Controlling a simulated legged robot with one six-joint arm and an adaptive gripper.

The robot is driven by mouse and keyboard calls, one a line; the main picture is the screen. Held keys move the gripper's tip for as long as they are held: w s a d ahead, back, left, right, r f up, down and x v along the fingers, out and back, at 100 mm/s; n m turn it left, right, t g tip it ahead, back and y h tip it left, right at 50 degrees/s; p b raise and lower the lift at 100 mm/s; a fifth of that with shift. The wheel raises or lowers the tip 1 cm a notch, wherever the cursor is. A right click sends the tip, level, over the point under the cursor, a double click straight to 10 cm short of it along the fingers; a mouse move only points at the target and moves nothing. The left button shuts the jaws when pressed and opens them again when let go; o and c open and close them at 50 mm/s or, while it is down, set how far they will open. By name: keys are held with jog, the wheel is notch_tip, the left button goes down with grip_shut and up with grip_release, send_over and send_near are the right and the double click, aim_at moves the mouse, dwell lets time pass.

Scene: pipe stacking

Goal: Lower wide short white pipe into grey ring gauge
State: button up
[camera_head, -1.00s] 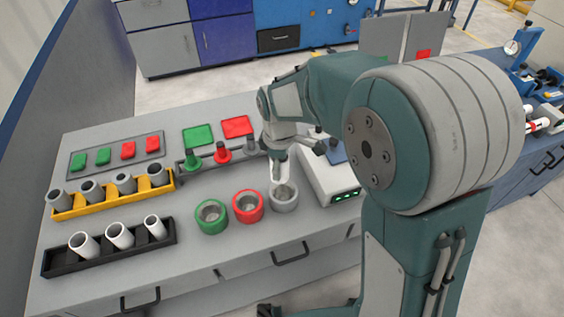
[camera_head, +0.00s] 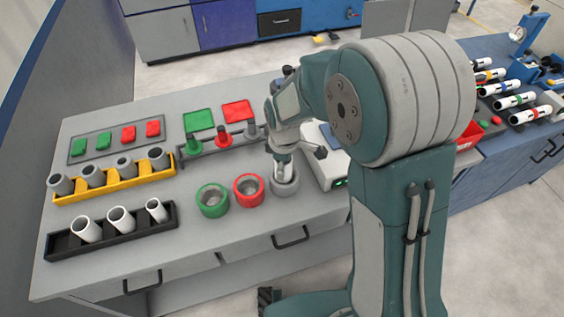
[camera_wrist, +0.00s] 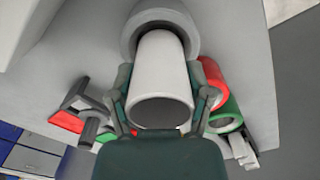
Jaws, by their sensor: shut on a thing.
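My gripper (camera_wrist: 162,96) is shut on the white pipe (camera_wrist: 160,72), one finger on each side of it. The pipe's near open end faces the wrist camera. Its far end lies within the outline of the grey ring gauge (camera_wrist: 188,20), whose rim shows around it. In the head view the pipe (camera_head: 281,171) stands nearly upright below my gripper (camera_head: 284,152), with its lower end at the mouth of the grey ring gauge (camera_head: 286,189). I cannot tell how deep it sits, as the ring wall hides the lower end.
A red ring (camera_head: 249,188) and a green ring (camera_head: 212,201) stand left of the grey one. A white box (camera_head: 325,172) is close on its right. Coloured pegs on a rack (camera_head: 222,142) stand behind. Yellow (camera_head: 118,186) and black (camera_head: 110,239) racks hold pipes at left.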

jog(key=shift+d, duration=0.25)
jog(key=shift+a, duration=0.25)
jog(key=o, duration=1.1)
jog(key=shift+d, duration=0.1)
notch_tip(320, 180, up, 12)
jog(key=shift+f, duration=0.1)
